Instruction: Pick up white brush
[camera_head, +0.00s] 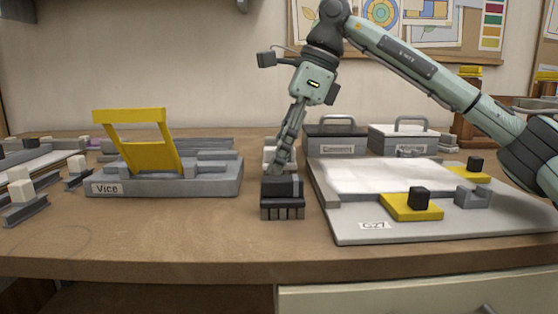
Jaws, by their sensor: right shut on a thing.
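The white brush (267,156) is a pale block in the middle of the table, behind a black brush (282,198). It is partly hidden by my right gripper. My right gripper (277,169) reaches down from above, with its fingers at the white brush, and is shut on it. I cannot tell whether the white brush touches the table. The black brush lies just in front of the fingertips, with its dark bristles facing forward. My left gripper is not in view.
A grey vice (220,180) with a yellow handle stands to the left. A board (350,228) with yellow and black clamps lies to the right. Two lidded boxes, one dark (335,146) and one light (400,142), stand behind. The table front is clear.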

